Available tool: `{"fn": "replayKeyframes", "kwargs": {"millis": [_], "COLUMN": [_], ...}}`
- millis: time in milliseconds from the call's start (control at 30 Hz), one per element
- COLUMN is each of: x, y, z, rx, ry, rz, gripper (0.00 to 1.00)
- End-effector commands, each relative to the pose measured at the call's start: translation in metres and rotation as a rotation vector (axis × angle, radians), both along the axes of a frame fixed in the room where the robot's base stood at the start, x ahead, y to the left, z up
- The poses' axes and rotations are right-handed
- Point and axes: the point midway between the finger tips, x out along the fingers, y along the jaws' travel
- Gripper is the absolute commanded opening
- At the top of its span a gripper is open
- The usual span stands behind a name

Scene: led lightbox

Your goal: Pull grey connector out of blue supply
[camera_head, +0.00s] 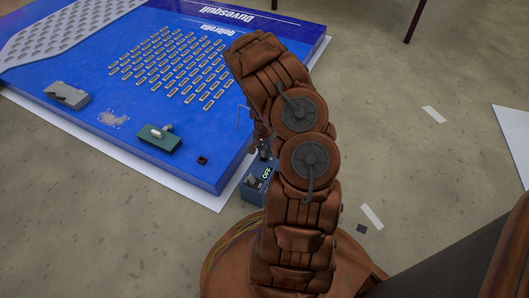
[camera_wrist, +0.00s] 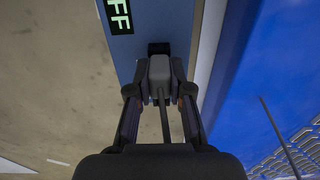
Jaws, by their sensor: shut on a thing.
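The blue supply (camera_head: 253,190) sits on the floor beside the lightbox's near right corner, partly hidden by my arm. Its display reads OFF in green. In the wrist view the supply (camera_wrist: 136,42) fills the top middle, with a dark socket (camera_wrist: 159,48) at its near edge. The grey connector (camera_wrist: 159,68) lies right at this socket, and a dark cable trails from it towards my wrist. I cannot tell how deep it sits in the socket. My gripper (camera_wrist: 159,88) is shut on the connector, one finger on each side. In the head view my arm mostly hides gripper and connector.
The large blue lightbox panel (camera_head: 120,85) fills the upper left, with many small LED strips. A grey block (camera_head: 68,95), a teal block (camera_head: 159,140) and a small brown cube (camera_head: 202,160) are on it. A thin wire rises near the supply. The floor at right is mostly clear.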

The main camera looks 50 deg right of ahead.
Motion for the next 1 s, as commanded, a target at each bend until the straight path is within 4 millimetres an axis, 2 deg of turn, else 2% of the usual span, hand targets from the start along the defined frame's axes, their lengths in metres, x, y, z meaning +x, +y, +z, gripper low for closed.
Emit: {"fn": "replayKeyframes", "kwargs": {"millis": [600,1000], "x": [0.0,0.0], "y": [0.0,0.0], "z": [0.015,0.017], "rx": [0.0,0.0], "ry": [0.0,0.0], "rz": [0.0,0.0], "gripper": [0.0,0.0]}}
